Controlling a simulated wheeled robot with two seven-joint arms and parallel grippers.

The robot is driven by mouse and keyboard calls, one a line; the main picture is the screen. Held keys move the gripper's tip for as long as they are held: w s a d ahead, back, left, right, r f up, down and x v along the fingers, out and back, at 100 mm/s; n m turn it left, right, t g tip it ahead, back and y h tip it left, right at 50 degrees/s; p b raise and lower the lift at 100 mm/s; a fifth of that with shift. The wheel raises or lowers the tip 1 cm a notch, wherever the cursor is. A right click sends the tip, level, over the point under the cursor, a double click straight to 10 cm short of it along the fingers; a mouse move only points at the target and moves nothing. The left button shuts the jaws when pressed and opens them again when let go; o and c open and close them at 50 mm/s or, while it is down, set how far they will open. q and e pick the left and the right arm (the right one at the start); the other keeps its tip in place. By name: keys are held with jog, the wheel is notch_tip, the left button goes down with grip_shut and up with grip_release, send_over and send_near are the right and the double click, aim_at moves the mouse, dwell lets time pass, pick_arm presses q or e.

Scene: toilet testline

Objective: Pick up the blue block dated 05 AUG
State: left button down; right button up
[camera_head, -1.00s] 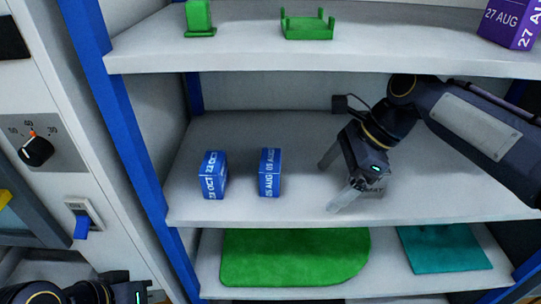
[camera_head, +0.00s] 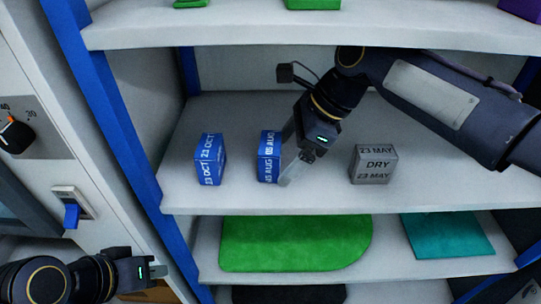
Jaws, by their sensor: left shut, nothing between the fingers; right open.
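The blue block dated 05 AUG (camera_head: 267,160) stands upright on the middle shelf. My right gripper (camera_head: 289,153) is open at its right side, one finger toward the back and one toward the front. The fingers are very close to the block's right edge; whether they touch it I cannot tell. A second blue block, dated 23 OCT (camera_head: 209,160), stands to its left with a gap between. My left gripper (camera_head: 158,271) is shut and empty at the lower left, outside the shelves.
A grey block marked 23 MAY DRY (camera_head: 373,165) stands right of my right gripper. The middle shelf (camera_head: 240,198) is clear in front. Green (camera_head: 290,243) and teal (camera_head: 445,236) flat pieces lie below. A blue post (camera_head: 105,100) borders the shelves on the left.

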aim_at(266, 156)
jog(key=a, duration=0.4)
jog(key=shift+f+b, duration=0.35)
jog(key=shift+a+f, duration=0.1)
jog(key=shift+f, duration=0.1)
jog(key=c, duration=1.2)
